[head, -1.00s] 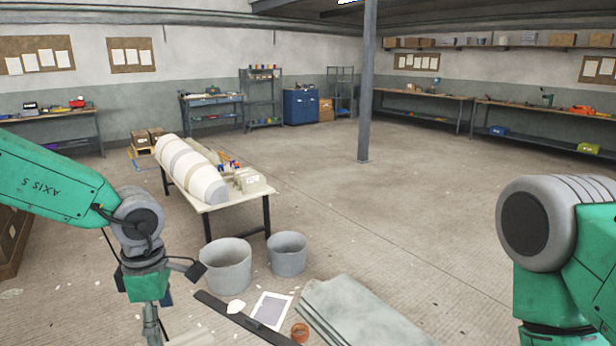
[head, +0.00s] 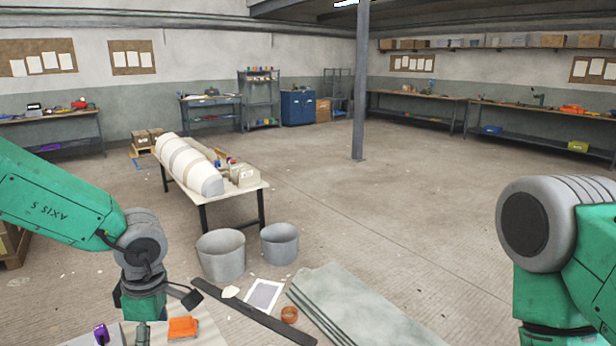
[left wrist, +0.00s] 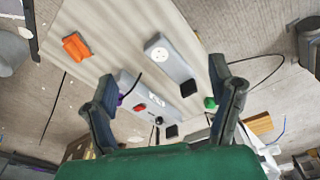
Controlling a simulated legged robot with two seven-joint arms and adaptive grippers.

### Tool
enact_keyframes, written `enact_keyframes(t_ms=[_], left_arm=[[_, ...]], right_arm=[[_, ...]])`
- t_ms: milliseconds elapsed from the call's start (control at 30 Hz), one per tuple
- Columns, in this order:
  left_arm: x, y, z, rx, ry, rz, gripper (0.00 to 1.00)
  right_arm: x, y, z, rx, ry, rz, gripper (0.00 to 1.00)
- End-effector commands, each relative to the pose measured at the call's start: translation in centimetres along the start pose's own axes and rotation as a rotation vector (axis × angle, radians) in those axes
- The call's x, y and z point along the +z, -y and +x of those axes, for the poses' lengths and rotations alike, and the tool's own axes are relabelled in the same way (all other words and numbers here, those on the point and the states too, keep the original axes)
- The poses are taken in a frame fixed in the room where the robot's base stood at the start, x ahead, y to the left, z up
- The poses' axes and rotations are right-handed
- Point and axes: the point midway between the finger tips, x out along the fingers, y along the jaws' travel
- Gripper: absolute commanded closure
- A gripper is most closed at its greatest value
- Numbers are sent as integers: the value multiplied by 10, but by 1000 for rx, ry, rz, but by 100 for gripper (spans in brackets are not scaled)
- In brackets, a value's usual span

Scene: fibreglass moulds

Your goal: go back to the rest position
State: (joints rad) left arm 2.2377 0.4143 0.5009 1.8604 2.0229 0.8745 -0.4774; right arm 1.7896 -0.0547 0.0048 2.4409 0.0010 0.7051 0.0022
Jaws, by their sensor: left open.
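My left gripper hangs at the lower left of the head view (head: 143,334), where only its upper part shows. In the left wrist view its two fingers (left wrist: 163,75) are spread wide with nothing between them, above a pale worktop (left wrist: 118,25). My right arm (head: 560,250) shows at the right edge of the head view, but its gripper is out of view. An orange object (head: 183,327) lies on the worktop near my left gripper; it also shows in the left wrist view (left wrist: 76,46). A purple object (head: 101,335) stands left of it.
Grey devices (left wrist: 172,62) with a dial and cables lie on the worktop, with a small green object (left wrist: 210,102) beside them. Two grey buckets (head: 221,256) (head: 280,244) stand on the floor before a table (head: 236,202) bearing a long white mould (head: 188,163). Open floor lies beyond.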

Motion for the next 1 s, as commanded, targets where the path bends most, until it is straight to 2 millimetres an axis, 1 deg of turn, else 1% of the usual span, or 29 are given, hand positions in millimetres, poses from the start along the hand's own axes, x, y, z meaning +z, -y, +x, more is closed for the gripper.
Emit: enact_keyframes(t_ms=[33,167,267,367,467,500,567,600,667,700,767,800,867,900,1000], left_arm=[[-2,4,16,5,-26,26,24],[-12,13,50,36,-101,115,24],[-18,21,80,62,-160,203,24],[-25,30,116,90,-223,316,24],[-30,42,161,121,-285,470,24],[-31,50,182,134,-306,552,24],[-30,64,216,153,-330,688,24],[-30,75,237,165,-337,781,24],[-26,94,268,178,-333,925,24],[-24,108,287,184,-321,1019,24],[-19,132,315,188,-290,1162,24],[-15,150,332,186,-261,1252,24],[-10,177,354,180,-207,1380,24],[-8,195,367,173,-167,1457,24],[-3,236,388,154,-69,1610,24]], right_arm=[[0,0,8,0,-1,0,42],[1,0,21,0,-1,0,42],[2,0,33,0,0,0,42],[3,0,48,0,0,0,42],[4,0,68,0,0,0,42],[4,1,79,0,0,0,42],[5,1,95,0,0,0,42],[6,1,106,0,0,0,42],[7,1,121,0,0,0,42],[7,1,131,0,0,0,42],[8,1,146,0,0,0,42],[9,1,156,0,0,0,42],[9,1,170,0,0,0,42],[10,1,178,0,0,0,42],[10,1,193,0,0,0,42]])
